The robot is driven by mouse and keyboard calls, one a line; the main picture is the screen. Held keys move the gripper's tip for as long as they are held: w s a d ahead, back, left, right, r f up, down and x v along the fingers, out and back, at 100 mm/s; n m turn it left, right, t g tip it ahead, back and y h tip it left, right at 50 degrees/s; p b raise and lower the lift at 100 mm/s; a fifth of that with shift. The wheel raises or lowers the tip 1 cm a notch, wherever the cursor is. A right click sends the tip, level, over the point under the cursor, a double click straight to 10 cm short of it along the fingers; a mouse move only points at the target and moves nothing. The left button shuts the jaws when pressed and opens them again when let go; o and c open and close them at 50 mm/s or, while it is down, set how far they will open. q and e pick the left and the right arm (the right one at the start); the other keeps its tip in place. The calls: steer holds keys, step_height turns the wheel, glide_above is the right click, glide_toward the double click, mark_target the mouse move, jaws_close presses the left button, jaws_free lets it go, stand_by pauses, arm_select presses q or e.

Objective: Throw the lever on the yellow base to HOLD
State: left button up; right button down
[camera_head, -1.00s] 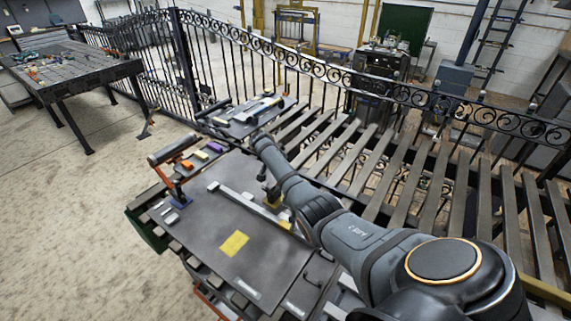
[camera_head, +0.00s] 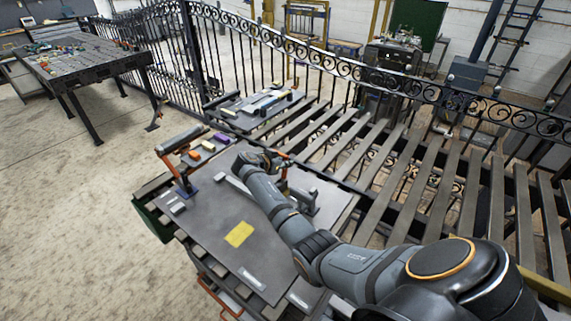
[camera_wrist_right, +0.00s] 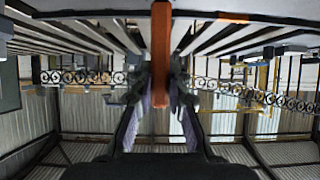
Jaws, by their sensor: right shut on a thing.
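In the wrist view, an orange bar (camera_wrist_right: 160,55) stands upright between the fingers of my right gripper (camera_wrist_right: 160,95), which is shut on it. I take it for the lever's handle. In the head view, my right gripper (camera_head: 280,165) is over the far side of the dark tabletop panel, partly hidden by my own arm. The lever's yellow base is hidden behind the arm there, and the HOLD marking cannot be read. My left gripper is not in view.
A yellow patch (camera_head: 239,234) lies on the panel (camera_head: 215,222). A slatted conveyor and a scrolled iron gate (camera_head: 330,50) run behind. Small coloured blocks lie near the left lever.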

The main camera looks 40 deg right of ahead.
steer(key=c, duration=1.3)
jaws_free()
steer(key=shift+a, duration=0.1)
steer(key=v, duration=1.2)
